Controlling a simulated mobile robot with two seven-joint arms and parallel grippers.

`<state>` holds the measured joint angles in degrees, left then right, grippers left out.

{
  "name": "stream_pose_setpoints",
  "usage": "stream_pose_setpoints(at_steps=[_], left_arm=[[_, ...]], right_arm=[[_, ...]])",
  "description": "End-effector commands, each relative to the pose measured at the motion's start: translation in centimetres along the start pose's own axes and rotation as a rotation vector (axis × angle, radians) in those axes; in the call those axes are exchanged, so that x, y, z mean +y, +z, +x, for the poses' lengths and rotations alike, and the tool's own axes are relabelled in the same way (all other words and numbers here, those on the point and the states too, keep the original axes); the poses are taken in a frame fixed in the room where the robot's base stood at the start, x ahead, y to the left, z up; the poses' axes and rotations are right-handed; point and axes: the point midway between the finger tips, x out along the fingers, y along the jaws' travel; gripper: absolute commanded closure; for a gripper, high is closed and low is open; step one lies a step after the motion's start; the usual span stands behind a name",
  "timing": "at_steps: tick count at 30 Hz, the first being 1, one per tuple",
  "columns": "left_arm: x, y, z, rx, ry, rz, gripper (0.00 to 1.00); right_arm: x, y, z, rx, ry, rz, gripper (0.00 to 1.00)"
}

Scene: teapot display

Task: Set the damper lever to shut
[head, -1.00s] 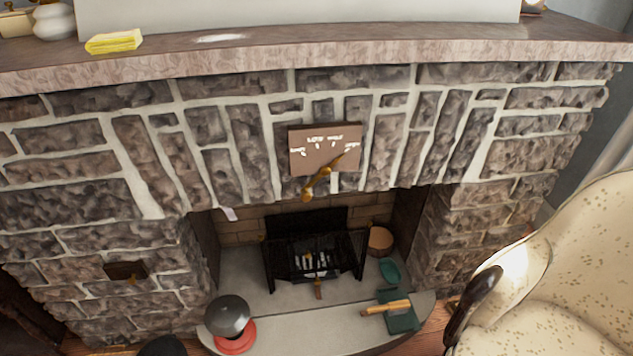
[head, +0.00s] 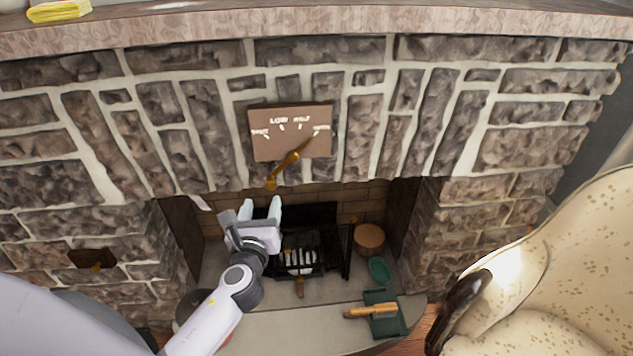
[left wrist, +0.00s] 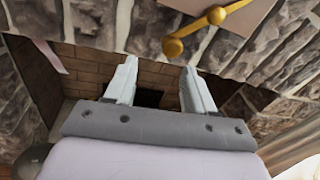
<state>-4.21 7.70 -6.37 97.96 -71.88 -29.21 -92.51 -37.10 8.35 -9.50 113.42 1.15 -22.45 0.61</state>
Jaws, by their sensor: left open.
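The brass damper lever (head: 284,171) is on a brown plate (head: 262,147) fixed to the stone above the fireplace opening. Its upper end points up and right at the plate's rightmost white mark; its knobbed end hangs at lower left. The plate's lettering is too small to read surely. My left gripper (head: 261,208) is open and empty, its fingers pointing up, just below the knob and apart from it. In the left wrist view the lever (left wrist: 203,24) lies above and right of the open fingers (left wrist: 159,70). My right gripper is not in view.
The stone wall (head: 390,130) surrounds the opening, with the mantel (head: 330,35) above. Inside stands a black grate (head: 325,235). A green dustpan with a brush (head: 370,310) lies on the hearth. A patterned armchair (head: 560,270) stands at right.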

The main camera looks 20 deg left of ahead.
Motion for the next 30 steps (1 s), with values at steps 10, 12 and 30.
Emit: stream_pose_setpoints(at_steps=[10,12,30], left_arm=[[0.0,1.4,2.6,-0.054,0.017,0.153,0.46],[0.0,1.4,3.6,-0.053,0.016,0.151,0.46],[0.1,1.5,8.0,-0.05,0.015,0.148,0.46]], right_arm=[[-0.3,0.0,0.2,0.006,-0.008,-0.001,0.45],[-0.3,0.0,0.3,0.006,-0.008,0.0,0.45],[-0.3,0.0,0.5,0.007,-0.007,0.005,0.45]])
